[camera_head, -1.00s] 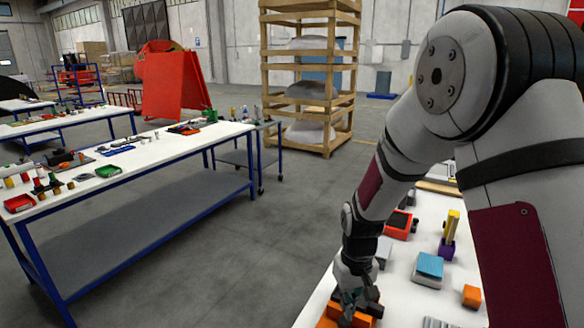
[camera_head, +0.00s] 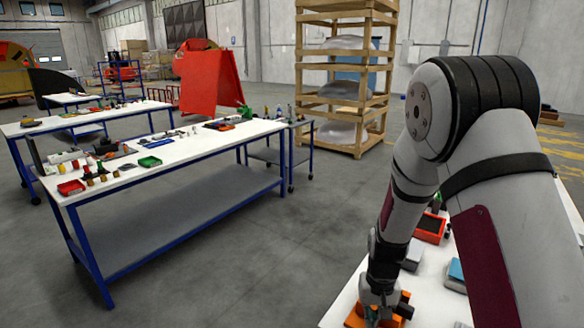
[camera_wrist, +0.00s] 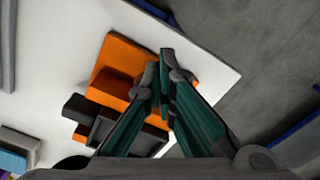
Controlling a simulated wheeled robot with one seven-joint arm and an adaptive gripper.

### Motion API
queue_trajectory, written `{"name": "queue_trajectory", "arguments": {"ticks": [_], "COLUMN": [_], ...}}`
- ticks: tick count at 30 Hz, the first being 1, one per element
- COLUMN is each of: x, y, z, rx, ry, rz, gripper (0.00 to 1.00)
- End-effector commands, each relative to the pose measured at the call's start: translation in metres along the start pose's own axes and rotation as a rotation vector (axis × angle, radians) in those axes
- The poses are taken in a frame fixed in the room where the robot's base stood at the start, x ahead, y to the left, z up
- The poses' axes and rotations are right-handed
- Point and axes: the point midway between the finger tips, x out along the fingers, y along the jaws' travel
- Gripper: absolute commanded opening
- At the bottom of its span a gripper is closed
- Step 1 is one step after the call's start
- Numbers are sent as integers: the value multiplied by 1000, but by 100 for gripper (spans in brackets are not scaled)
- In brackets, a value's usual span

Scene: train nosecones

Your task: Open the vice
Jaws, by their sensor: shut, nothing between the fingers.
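The vice, an orange block with black parts, sits near the table corner in the wrist view (camera_wrist: 118,68). In the head view, the orange of the vice (camera_head: 356,318) shows at the bottom edge, mostly hidden behind my gripper. My gripper (camera_wrist: 165,75) is over the vice's right side, with its green-padded fingers converging at the tips and nothing between them. In the head view my gripper (camera_head: 380,306) points down at the vice. I cannot tell whether the fingertips touch it.
The white table (camera_wrist: 50,70) holds a red tray (camera_head: 430,228) and a blue-topped block (camera_head: 456,271) beyond my gripper. Past the table corner is open grey floor (camera_head: 270,255). Another white workbench (camera_head: 175,160) with several small parts stands to the left.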

Motion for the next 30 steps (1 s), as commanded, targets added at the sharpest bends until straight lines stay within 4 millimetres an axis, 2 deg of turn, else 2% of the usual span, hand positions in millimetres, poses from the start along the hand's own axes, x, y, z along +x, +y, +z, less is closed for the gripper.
{"name": "queue_trajectory", "arguments": {"ticks": [9, 30], "x": [9, 10], "y": [1, 5], "z": [1, 1], "rx": [1, 3], "ry": [-4, -5], "rz": [2, 4], "gripper": [0, 0]}}
